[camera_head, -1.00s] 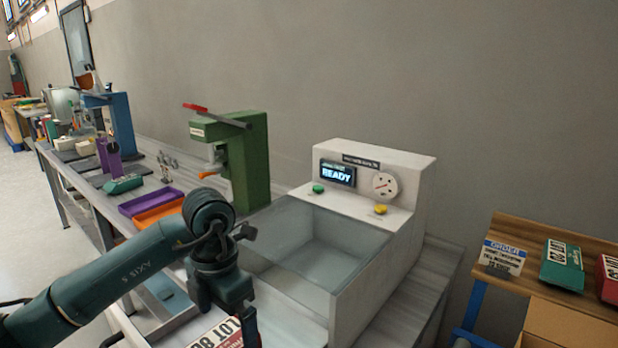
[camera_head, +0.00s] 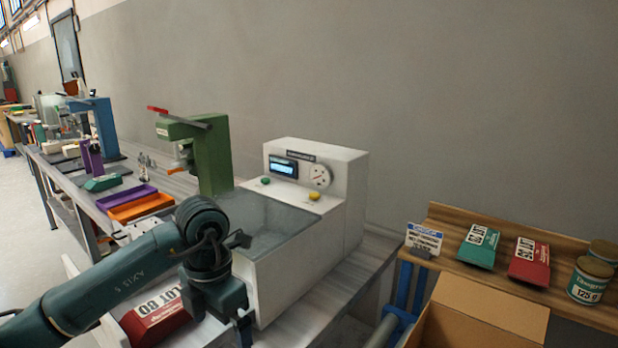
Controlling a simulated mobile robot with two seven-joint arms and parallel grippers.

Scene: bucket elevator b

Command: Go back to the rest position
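My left arm comes in from the lower left, and its gripper (camera_head: 243,328) points down at the bottom of the view, in front of the white machine. The fingertips are small and partly cut off by the lower edge, so I cannot tell whether it is open or shut. A red packet marked "LOT 80" (camera_head: 152,312) lies on the bench just left of the gripper. My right gripper is out of view.
At right, a wooden table (camera_head: 465,215) carries a sign, green and red packets and tins. An open cardboard box (camera_head: 490,300) stands in front.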

